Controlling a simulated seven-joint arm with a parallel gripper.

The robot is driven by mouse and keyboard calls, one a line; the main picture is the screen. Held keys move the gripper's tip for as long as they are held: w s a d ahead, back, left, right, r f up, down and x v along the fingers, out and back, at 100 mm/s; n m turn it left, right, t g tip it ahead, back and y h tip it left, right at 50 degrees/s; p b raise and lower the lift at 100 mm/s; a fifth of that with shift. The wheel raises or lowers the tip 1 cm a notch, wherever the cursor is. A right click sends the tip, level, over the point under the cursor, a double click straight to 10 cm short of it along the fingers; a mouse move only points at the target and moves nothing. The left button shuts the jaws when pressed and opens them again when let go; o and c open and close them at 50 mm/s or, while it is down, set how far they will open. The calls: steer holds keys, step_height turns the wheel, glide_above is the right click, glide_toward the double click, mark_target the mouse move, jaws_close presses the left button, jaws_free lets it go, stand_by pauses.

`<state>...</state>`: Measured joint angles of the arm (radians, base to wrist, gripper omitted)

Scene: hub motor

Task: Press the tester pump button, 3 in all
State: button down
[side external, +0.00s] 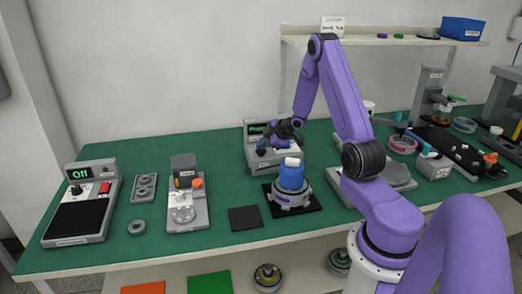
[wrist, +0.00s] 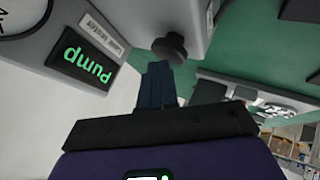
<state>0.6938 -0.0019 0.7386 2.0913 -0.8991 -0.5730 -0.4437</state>
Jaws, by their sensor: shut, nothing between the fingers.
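The leak tester (side external: 285,157) is a grey box at the back middle of the bench. Its screen (wrist: 87,62) reads "Pump" in green, upside down in the wrist view. A round black button or knob (wrist: 170,48) stands out from its face. My gripper (wrist: 157,72) is shut and empty, with its fingertips right by the black knob; I cannot tell whether they touch it. In the side view my gripper (side external: 264,146) is in front of the tester's face and hides part of it.
A blue cylinder (side external: 291,177) with a white top stands on a round grey fixture just in front of the tester. Left are a grey device (side external: 186,211) with an orange knob and a box with a screen (side external: 79,172) reading "Off". Right is crowded.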

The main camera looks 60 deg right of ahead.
mark_target(263, 151)
steer(key=shift+f, duration=0.65)
stand_by(0.5)
steer(key=shift+r, duration=1.4)
steer(key=shift+r, duration=0.1)
steer(key=shift+r, duration=2.45)
